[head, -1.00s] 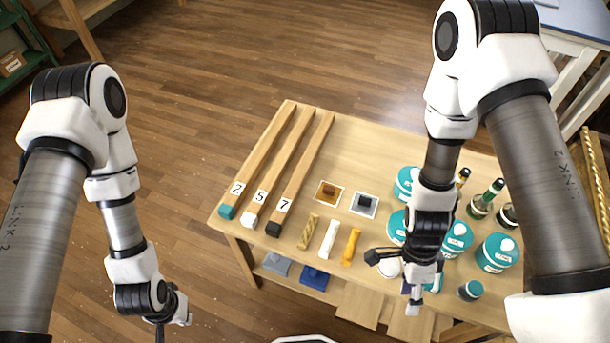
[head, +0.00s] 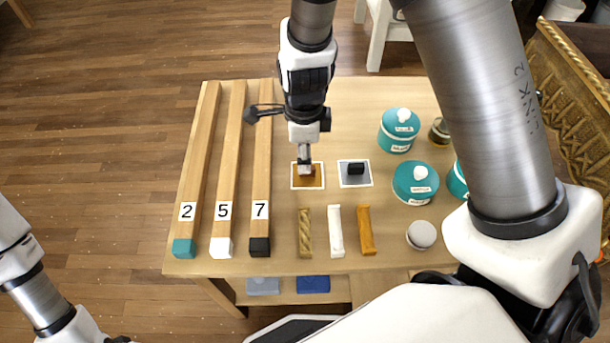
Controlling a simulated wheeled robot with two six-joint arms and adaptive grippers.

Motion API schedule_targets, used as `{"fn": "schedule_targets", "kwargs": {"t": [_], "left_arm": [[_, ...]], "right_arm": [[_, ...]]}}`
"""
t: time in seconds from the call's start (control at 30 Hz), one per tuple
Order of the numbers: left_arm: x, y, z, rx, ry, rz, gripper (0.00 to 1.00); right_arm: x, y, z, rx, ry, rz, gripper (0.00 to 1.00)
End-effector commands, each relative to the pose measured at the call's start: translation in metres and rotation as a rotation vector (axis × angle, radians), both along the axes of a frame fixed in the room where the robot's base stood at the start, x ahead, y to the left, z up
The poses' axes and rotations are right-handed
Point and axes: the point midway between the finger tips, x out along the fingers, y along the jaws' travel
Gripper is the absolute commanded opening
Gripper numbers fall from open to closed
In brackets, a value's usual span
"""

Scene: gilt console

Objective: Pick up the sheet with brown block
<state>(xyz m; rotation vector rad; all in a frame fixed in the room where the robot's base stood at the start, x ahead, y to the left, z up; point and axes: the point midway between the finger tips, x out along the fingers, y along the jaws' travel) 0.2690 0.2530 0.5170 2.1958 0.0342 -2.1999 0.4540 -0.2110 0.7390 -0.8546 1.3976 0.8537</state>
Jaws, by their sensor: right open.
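The sheet with brown block (head: 316,182) lies flat on the wooden table, an orange-brown square with a white border. Its small block is largely hidden behind the fingers of my right gripper (head: 305,162). The right gripper points down, open, with its fingertips at the block; whether they touch it I cannot tell. A grey sheet with a black block (head: 345,180) lies just to the right. My left arm shows at the lower left, with its gripper out of the picture.
Three long bars marked 2, 5 and 7 (head: 261,180) lie left of the sheet on the table (head: 350,100). A gold twisted bar (head: 305,232), a white bar (head: 336,232) and an orange bar (head: 366,230) lie in front. Teal jars (head: 415,184) stand to the right.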

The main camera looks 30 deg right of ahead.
Motion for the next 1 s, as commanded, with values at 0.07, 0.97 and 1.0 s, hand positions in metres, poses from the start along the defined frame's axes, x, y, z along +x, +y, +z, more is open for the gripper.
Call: {"fn": "schedule_targets", "kwargs": {"t": [0.07, 0.97, 1.0], "left_arm": [[0.000, 0.000, -0.006, 0.000, 0.000, 0.000, 0.00], [0.000, 0.000, -0.018, 0.000, 0.000, 0.000, 0.00], [0.000, 0.000, -0.018, 0.000, 0.000, 0.000, 0.00]], "right_arm": [[-0.002, -0.002, -0.013, 0.002, 0.004, -0.001, 0.46], [-0.002, -0.005, -0.049, 0.000, 0.001, 0.001, 0.00], [-0.002, -0.005, -0.049, 0.000, 0.001, 0.001, 0.00]]}}
